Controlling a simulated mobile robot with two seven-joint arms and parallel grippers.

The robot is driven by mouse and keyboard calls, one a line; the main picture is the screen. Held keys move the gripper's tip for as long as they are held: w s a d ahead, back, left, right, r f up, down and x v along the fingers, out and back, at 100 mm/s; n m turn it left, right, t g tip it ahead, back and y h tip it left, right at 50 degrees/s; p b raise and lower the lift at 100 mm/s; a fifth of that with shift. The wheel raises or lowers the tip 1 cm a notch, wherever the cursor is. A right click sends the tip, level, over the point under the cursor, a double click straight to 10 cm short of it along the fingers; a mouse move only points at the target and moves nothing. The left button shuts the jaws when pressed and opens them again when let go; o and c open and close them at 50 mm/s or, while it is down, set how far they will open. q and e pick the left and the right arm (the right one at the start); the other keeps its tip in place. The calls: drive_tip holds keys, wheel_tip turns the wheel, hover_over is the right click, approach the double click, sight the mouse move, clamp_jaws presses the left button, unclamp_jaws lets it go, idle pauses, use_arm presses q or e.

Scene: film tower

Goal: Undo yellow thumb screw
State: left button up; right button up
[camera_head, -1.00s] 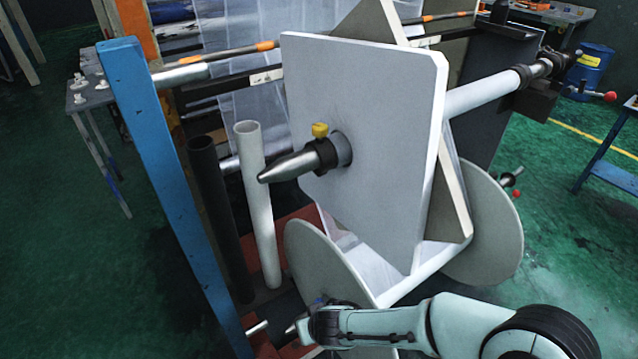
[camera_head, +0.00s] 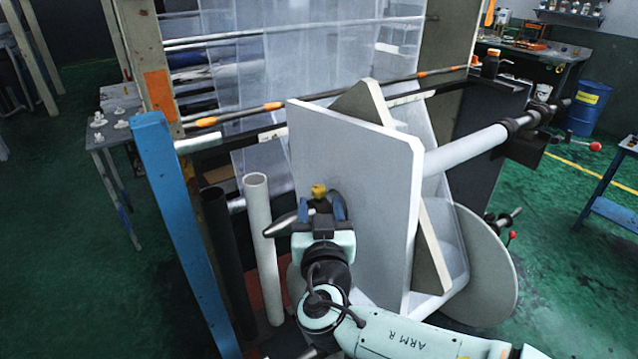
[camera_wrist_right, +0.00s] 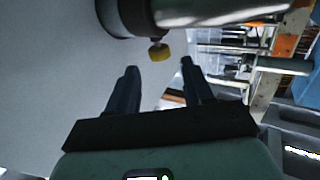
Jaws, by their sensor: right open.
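The yellow thumb screw (camera_head: 319,191) stands on top of the dark collar on the metal spindle, in front of the large grey square plate (camera_head: 352,165). In the right wrist view the yellow thumb screw (camera_wrist_right: 159,51) sticks out from the collar (camera_wrist_right: 138,16), just beyond my fingertips. My right gripper (camera_head: 321,206) is open, with its two blue fingers spread to either side of the screw's line; the right wrist view shows the fingers (camera_wrist_right: 158,68) apart and empty. The gripper hides most of the collar. The spindle's pointed tip (camera_head: 281,225) shows left of it. My left gripper is out of view.
A blue post (camera_head: 187,230) stands at the left, with a black tube (camera_head: 228,260) and a white tube (camera_head: 262,245) between it and my right arm. A white roller (camera_head: 465,150) runs behind the plate. Open green floor lies at the far left.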

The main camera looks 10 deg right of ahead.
sight(319, 193)
drive_tip(key=w, duration=0.2)
drive_tip(key=w+p, duration=0.1)
drive_tip(key=w, duration=0.1)
drive_tip(key=w+d+p, duration=0.1)
drive_tip(key=w, duration=0.1)
drive_tip(key=shift+w, duration=0.15)
drive_tip(key=shift+c, duration=0.3)
clamp_jaws()
